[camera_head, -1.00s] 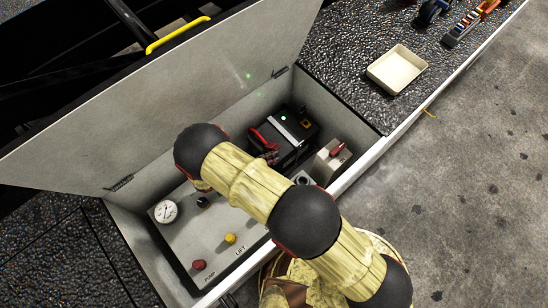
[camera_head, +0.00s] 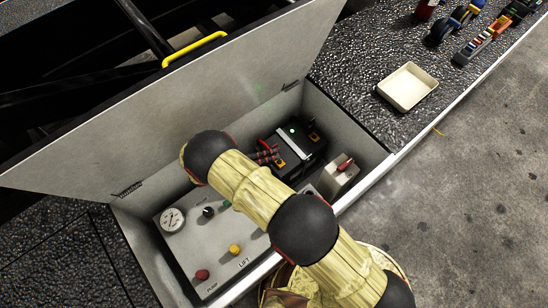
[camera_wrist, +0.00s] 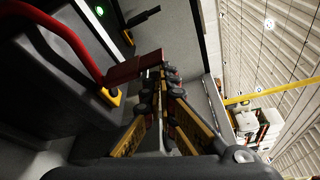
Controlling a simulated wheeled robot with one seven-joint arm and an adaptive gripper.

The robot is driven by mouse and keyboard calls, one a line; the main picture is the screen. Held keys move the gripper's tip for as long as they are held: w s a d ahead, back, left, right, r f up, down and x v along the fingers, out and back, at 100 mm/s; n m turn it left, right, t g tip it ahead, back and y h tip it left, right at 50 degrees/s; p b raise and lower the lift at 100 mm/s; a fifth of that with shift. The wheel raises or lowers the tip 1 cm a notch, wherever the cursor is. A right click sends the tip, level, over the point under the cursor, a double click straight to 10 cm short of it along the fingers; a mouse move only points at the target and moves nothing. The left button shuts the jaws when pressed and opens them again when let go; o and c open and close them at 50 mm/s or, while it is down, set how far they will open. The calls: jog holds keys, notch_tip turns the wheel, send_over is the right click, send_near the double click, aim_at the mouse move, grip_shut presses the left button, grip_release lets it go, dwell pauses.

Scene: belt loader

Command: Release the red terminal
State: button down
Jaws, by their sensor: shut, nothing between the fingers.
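The black battery (camera_head: 297,146) sits in the open bay, with a green light on top. In the wrist view, the red cable (camera_wrist: 66,36) curves down to a yellow-based post (camera_wrist: 111,96). The dark red terminal lever (camera_wrist: 135,67) stands out sideways from that post. My gripper (camera_wrist: 170,74) is shut and empty, its fingertips close beside the lever's free end; I cannot tell whether they touch. In the head view, the gripper (camera_head: 266,155) is small beside the battery's left side. The red cable (camera_head: 264,145) shows there just above it, and the terminal is mostly hidden.
A grey box with a red switch (camera_head: 344,164) stands right of the battery. A panel with a gauge (camera_head: 172,219) and knobs lies to the left. The raised lid (camera_head: 170,110) rises behind the bay. A cream tray (camera_head: 407,88) rests on the deck.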

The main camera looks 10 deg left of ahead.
jog(key=shift+w+a, duration=0.3)
jog(key=shift+a, duration=0.05)
jog(key=shift+s+d, duration=0.1)
dwell(0.6)
